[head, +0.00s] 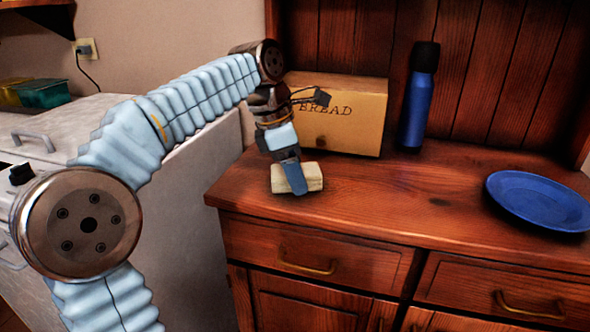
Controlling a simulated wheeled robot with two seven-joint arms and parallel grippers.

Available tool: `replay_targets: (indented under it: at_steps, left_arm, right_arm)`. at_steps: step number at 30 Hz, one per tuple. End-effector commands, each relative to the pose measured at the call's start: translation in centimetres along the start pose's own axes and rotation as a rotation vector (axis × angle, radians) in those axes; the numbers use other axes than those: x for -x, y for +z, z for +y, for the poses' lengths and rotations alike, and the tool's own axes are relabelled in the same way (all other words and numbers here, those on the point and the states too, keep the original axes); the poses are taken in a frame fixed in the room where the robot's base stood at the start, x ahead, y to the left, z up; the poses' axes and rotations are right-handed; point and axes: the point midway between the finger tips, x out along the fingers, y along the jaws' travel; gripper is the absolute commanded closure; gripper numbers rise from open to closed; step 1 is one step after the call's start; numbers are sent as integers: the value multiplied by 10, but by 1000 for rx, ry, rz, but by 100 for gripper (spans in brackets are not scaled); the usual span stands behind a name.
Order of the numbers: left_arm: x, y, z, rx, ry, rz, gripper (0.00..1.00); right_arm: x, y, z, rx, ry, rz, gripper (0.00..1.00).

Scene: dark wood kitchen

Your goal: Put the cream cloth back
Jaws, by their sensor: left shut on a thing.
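The cream cloth (311,177) is a small folded block at the left end of the dark wood counter, in front of the bread box. My left gripper (296,180) reaches down from above and is shut on the cloth, with one blue finger across its near face. The cloth is on or just above the counter top; I cannot tell which. The far finger is hidden behind the cloth. My right gripper is not in view.
A bread box (350,118) stands close behind my left gripper. A blue bottle (418,100) stands to its right, and a blue plate (540,200) lies at the far right. The counter (420,195) between is clear. A white stove (190,150) is at left.

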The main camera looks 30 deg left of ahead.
Motion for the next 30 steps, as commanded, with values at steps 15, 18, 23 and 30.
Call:
replay_targets:
  at_steps: [15, 18, 23, 30]
  left_arm:
    - [8, 0, -1, 5, -28, 23, 5]
    - [35, 2, 0, 4, -24, 20, 5]
    - [78, 3, 1, 4, -20, 16, 5]
    - [114, 3, 2, 2, -17, 15, 5]
  right_arm:
    - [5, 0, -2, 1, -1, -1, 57]
    - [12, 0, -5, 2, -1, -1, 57]
    - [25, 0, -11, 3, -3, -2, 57]
    - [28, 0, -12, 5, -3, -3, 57]
